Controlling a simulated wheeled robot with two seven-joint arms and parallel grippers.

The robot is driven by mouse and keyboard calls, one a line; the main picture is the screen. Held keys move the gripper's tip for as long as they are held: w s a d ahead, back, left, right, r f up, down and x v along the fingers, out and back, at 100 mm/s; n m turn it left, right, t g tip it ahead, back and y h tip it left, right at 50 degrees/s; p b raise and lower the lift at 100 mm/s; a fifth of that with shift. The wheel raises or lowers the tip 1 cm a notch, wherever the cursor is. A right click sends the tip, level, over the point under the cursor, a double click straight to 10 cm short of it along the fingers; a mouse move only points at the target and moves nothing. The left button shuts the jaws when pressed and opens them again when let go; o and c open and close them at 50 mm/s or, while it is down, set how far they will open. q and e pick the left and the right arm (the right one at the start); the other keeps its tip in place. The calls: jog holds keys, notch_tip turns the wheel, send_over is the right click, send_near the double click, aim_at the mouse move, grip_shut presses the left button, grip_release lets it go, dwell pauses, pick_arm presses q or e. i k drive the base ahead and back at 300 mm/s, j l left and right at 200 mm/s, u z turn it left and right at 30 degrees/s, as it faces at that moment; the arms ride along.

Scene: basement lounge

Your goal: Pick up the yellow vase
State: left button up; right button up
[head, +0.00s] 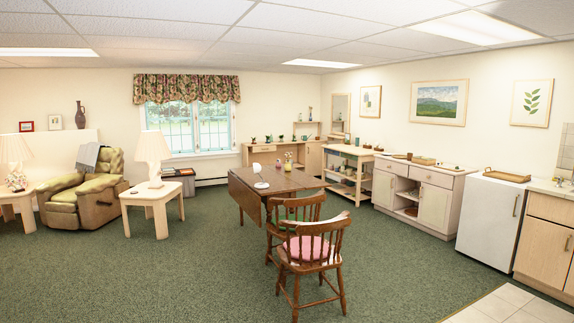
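A small yellow vase-like thing (288,166) with a pinkish top stands on the dark brown drop-leaf table (240,195) in the middle of the room. It is far off and too small to make out well. A small white item (261,183) stands on the same table, to the left and nearer. Neither of my grippers shows in the head view.
Two wooden chairs, the nearer with a pink cushion (309,249), stand at the table's near side. A recliner (88,198) and a lamp table (152,198) are at left. Cabinets (420,200) line the right wall. Green carpet (150,280) is clear at front left.

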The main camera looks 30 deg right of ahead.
aim_at(288, 166)
jog(key=i+l+z, duration=1.05)
jog(key=i+z, duration=0.2)
jog(key=i+l+z, duration=0.2)
jog(key=i+z, duration=0.2)
jog(key=i, duration=0.35)
jog(key=i+z, duration=0.45)
jog(key=i, duration=0.35)
jog(key=i+j+z, duration=0.4)
jog(key=i, duration=0.35)
jog(key=i+u, duration=0.15)
jog(key=i, duration=0.35)
jog(key=i+l+u, duration=0.2)
jog(key=i, duration=0.3)
jog(key=i+l+u, duration=0.15)
jog(key=i, duration=0.35)
jog(key=i+l+u, duration=0.2)
jog(key=i, duration=0.3)
jog(key=i+j+u, duration=0.35)
jog(key=i, duration=0.35)
jog(key=i+l+u, duration=0.1)
jog(key=i+u, duration=0.3)
jog(key=i, duration=0.25)
jog(key=i+l+u, duration=0.15)
jog(key=i+u, duration=0.2)
jog(key=i, duration=0.4)
